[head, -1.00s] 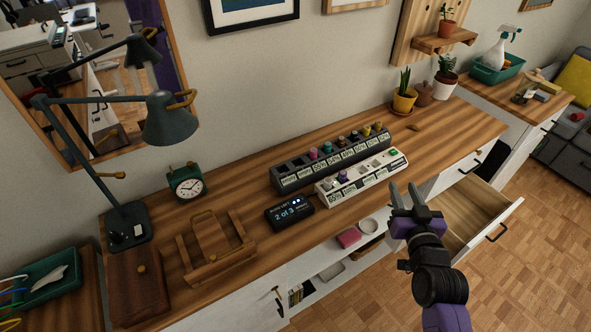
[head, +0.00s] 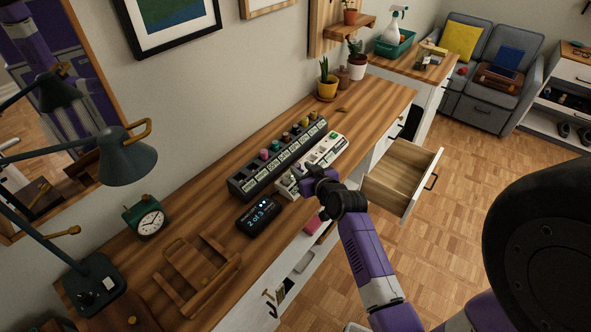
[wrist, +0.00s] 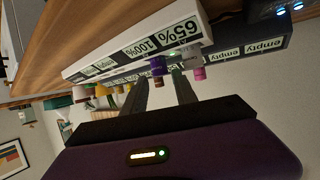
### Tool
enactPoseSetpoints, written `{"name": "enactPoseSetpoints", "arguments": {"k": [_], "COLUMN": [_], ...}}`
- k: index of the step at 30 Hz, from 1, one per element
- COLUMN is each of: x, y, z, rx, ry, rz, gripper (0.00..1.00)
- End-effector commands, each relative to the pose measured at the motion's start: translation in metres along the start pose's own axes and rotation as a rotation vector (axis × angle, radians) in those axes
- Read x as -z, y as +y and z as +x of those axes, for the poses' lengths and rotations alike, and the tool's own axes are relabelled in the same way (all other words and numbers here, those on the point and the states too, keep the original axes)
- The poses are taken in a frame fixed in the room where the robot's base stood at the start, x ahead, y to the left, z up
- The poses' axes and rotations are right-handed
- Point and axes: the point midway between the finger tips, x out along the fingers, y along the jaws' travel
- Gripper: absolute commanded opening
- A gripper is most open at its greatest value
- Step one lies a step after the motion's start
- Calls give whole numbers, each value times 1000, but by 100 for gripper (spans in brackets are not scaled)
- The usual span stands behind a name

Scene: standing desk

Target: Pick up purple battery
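The purple battery (wrist: 157,66) stands in the white charger (wrist: 140,42), near its 65% label, in the wrist view. My gripper (wrist: 160,79) is open, with its two dark fingers apart on either side of the battery's line; I cannot tell whether they touch it. In the head view my gripper (head: 310,179) is at the near end of the white charger (head: 325,151) and hides the purple battery.
A dark charger (head: 245,186) with several coloured batteries stands right behind the white one. A black display (head: 258,217) reading "2 of 3" lies to the left. An open drawer (head: 399,178) juts out to the right. A wooden stand (head: 196,272) and a lamp (head: 127,163) are farther left.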

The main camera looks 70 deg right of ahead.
Motion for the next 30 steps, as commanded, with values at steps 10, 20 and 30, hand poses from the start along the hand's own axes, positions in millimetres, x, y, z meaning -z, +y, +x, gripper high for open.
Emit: {"name": "enactPoseSetpoints", "arguments": {"k": [10,20,30], "x": [0,0,0], "y": [-2,-2,-2], "z": [40,43,43], "rx": [0,0,0], "ry": [2,3,3], "rz": [-1,-1,0], "gripper": [34,26,0]}}
